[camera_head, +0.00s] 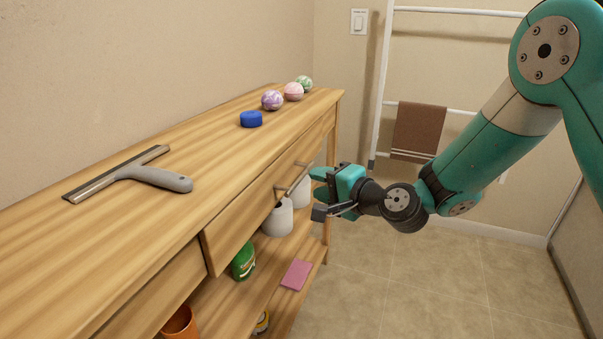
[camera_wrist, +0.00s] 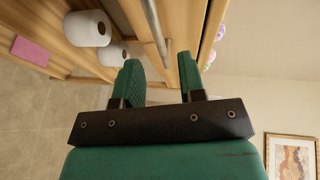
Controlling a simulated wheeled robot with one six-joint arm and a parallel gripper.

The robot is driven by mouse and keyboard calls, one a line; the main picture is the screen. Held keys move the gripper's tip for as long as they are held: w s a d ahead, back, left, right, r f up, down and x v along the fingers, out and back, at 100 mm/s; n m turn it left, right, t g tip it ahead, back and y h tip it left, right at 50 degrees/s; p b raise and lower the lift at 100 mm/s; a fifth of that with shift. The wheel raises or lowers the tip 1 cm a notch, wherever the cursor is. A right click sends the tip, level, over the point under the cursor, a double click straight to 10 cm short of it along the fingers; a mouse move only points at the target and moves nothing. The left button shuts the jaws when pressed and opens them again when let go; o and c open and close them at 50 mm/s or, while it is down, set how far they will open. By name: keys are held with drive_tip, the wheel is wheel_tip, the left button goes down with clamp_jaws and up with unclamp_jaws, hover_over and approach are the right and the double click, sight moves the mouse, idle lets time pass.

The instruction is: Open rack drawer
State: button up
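The wooden rack (camera_head: 110,215) runs along the wall at the left. Its far drawer (camera_head: 250,215) has a metal bar handle (camera_head: 292,181), which also shows in the wrist view (camera_wrist: 155,30). I cannot tell for sure whether this drawer is fully shut. My gripper (camera_head: 318,192) is in front of the handle, with its fingers pointing at the drawer front. In the wrist view the fingers (camera_wrist: 160,80) are open and apart, and the bar's lower end shows in the gap between them. I see no grip on the bar.
A squeegee (camera_head: 155,178), a blue round item (camera_head: 251,119) and several bath balls (camera_head: 272,100) are on the rack top. White rolls (camera_head: 278,218), a green can (camera_head: 243,262) and a pink item (camera_head: 297,274) are below. A towel ladder (camera_head: 382,80) stands behind. Floor (camera_head: 400,285) at right is clear.

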sight(302, 176)
drive_tip(key=x, duration=0.6)
drive_tip(key=shift+a+f, duration=0.1)
clamp_jaws()
